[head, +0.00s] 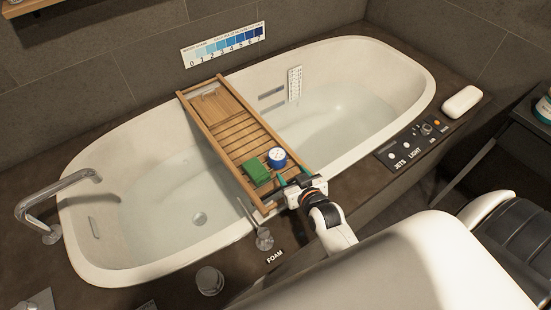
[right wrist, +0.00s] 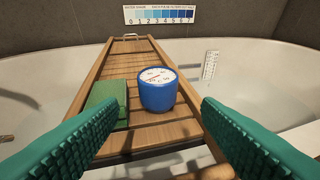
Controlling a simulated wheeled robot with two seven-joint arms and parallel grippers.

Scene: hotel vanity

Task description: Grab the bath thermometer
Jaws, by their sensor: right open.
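A blue round object with a white dial face (head: 277,158), which looks like the bath thermometer, stands upright on the near end of the wooden bath tray (head: 221,123). It also shows in the right wrist view (right wrist: 157,92), ahead of the fingers and roughly midway between them. My right gripper (head: 292,176) is open and empty at the tray's near end. Its green ribbed fingers lie on either side in the right wrist view, apart from the blue object. My left gripper is not in view.
A green block (head: 256,172) lies on the tray just left of the blue object. The tray spans the water-filled bathtub (head: 75,210). A white marked strip (head: 294,84) is on the tub's far wall.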

